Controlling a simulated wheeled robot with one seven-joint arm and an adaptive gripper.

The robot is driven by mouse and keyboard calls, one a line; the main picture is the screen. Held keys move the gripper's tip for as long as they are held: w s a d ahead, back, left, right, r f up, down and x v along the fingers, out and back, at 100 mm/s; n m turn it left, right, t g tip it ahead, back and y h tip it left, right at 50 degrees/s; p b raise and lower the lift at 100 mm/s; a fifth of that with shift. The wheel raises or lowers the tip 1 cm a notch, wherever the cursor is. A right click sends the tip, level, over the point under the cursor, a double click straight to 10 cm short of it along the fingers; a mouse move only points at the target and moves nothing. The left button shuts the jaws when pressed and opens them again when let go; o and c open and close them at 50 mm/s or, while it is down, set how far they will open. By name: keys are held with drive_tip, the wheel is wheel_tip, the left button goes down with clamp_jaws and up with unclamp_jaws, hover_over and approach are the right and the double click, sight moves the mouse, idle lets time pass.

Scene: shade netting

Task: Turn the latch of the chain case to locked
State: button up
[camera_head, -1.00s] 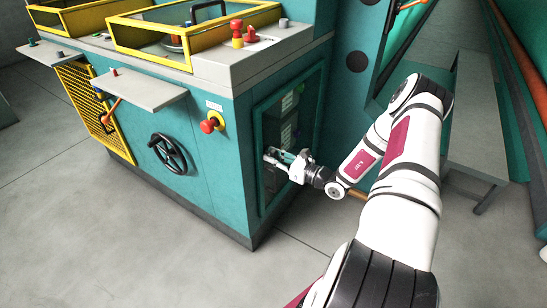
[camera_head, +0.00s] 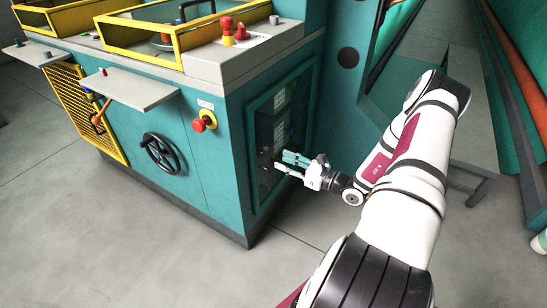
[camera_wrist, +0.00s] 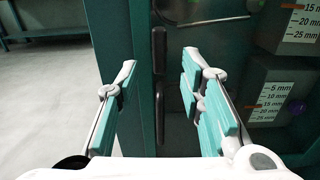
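The chain case appears to be the recessed, framed panel (camera_head: 279,125) on the teal machine's right side face. In the wrist view, a slim dark upright handle (camera_wrist: 158,65), possibly the latch, stands by the teal frame edge. My gripper (camera_head: 281,162) is in front of the lower part of this panel. In the wrist view my gripper (camera_wrist: 155,95) is open, its two teal-padded fingers apart. The dark handle appears between them, with nothing visibly gripped. I cannot tell how far ahead of the fingertips it is. The latch is too small to read in the head view.
Dark boxes with millimetre labels (camera_wrist: 284,105) sit inside the panel, right of my fingers. A red knob (camera_head: 205,121) and black handwheel (camera_head: 161,153) are on the machine's front. A grey bench (camera_head: 470,120) stands at right. The floor (camera_head: 110,235) in front is clear.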

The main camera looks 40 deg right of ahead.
drive_tip(key=shift+v, duration=2.2)
drive_tip(key=w+a+r+n+g+y, duration=0.2)
drive_tip(key=a+r+n+g+y, duration=0.55)
drive_tip(key=a+r+n, duration=0.5)
drive_tip(key=s+a+r+n+g+h, duration=0.2)
drive_tip(key=s+a+r+n+g, duration=0.5)
drive_tip(key=a+r, duration=0.45)
drive_tip(key=s+a+r+n+g+h, duration=0.4)
drive_tip(key=s+a+r+n+h, duration=0.15)
drive_tip(key=s, duration=0.45)
drive_tip(key=s+d+r+n+t+h, duration=0.25)
drive_tip(key=s+n+h, duration=0.4)
drive_tip(key=s, duration=0.65)
wheel_tip(320, 180, up, 20)
drive_tip(key=a+t+p, duration=0.1)
drive_tip(key=t+p, duration=0.2)
drive_tip(key=p, duration=1.5)
drive_tip(key=shift+w+f+n+p, duration=0.2)
drive_tip(key=shift+w+n+p, duration=0.15)
